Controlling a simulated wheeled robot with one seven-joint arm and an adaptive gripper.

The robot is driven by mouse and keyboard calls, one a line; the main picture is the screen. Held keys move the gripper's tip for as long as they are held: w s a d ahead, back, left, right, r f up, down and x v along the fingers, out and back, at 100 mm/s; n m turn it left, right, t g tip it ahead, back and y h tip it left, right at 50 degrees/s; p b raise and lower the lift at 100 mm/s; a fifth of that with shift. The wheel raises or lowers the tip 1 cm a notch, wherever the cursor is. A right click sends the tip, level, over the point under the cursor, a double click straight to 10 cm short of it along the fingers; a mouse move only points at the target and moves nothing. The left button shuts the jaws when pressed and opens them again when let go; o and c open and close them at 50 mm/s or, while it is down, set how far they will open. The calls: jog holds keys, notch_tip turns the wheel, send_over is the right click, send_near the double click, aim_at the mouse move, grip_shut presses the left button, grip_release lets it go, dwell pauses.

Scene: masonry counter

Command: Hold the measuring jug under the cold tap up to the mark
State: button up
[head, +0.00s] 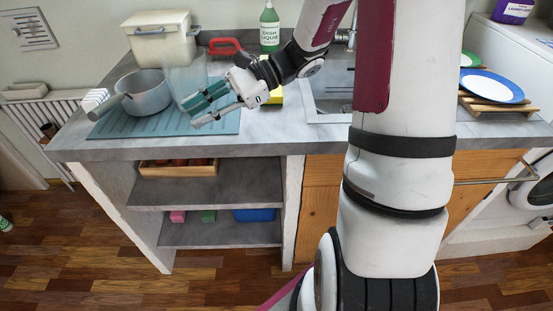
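A clear, see-through measuring jug (186,78) stands upright at the left of the counter, beside the saucepan; its outline is faint. My gripper (191,113) is over the blue mat, in front of the jug's lower part in the picture. Its fingers point left and are spread apart, with nothing seen between them. I cannot tell whether a finger touches the jug. The tap (350,38) is at the back of the sink (334,88), largely hidden behind my arm; I cannot tell its cold side.
A grey saucepan (147,94) stands on the blue mat (110,127). A yellow sponge (276,96) lies beside my wrist. Plates (490,86) sit on a rack at right.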

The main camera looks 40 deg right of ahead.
jog(key=s+a+r+n+g+h, duration=0.1)
jog(key=s+a+n+g+h, duration=0.15)
jog(key=s+n, duration=0.35)
jog(key=s+a+r+n+g+h, duration=0.2)
jog(key=s+a+n+h, duration=0.15)
jog(key=s, duration=0.55)
jog(key=s+d+n+t+h, duration=0.1)
jog(key=s+d+n+h, duration=0.2)
jog(key=s+n+h, duration=0.1)
jog(key=s+d+r+n+t+h, duration=0.1)
jog(key=s+d+n+t+h, duration=0.1)
jog(key=s, duration=0.5)
jog(key=shift+s+d+n+h, duration=0.15)
jog(key=shift+d+n+h, duration=0.35)
jog(key=shift+n+h, duration=0.55)
jog(key=shift+o, duration=0.5)
